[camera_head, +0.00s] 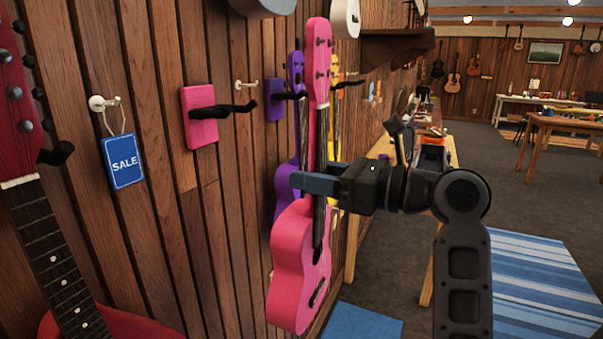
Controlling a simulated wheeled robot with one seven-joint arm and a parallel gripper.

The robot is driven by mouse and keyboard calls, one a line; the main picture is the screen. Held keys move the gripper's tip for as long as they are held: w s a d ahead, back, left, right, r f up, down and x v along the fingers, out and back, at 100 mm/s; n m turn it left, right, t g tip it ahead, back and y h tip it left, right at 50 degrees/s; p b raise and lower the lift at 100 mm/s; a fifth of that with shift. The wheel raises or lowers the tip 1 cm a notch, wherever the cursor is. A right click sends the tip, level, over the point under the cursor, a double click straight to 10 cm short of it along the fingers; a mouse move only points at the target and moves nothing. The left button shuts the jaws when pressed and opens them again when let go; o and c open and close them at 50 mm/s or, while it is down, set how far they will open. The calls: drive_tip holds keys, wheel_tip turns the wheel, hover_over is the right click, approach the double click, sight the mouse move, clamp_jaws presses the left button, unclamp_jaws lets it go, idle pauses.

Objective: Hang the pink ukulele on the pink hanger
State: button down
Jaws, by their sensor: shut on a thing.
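The pink ukulele (300,262) hangs upright in the middle of the view, head up, in front of the wood-panelled wall. My gripper (318,185) reaches in from the right and is shut on its neck, just above the body. The pink hanger (202,121) is a pink plate on the wall to the left, with a dark prong pointing right. The prong is empty. The ukulele is apart from the pink hanger, to its right.
A purple ukulele (286,187) on a purple hanger (274,106) and a yellow ukulele (334,80) are behind the pink one. A blue SALE tag (123,161) hangs left of the pink hanger. A red ukulele (50,245) is at the far left. A white hook (245,85) is between hangers.

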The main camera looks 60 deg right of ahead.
drive_tip(key=shift+w+f+b, duration=0.1)
drive_tip(key=shift+w+b, duration=1.05)
drive_tip(key=shift+w, duration=0.15)
drive_tip(key=w, duration=0.8)
drive_tip(key=shift+a+f, duration=0.15)
drive_tip(key=shift+w+a+r, duration=0.15)
drive_tip(key=shift+w+r, duration=0.05)
drive_tip(key=shift+w, duration=0.1)
drive_tip(key=shift+w+a+p, duration=0.1)
drive_tip(key=shift+w+p, duration=0.6)
drive_tip(key=shift+w, duration=1.95)
drive_tip(key=shift+f, duration=0.15)
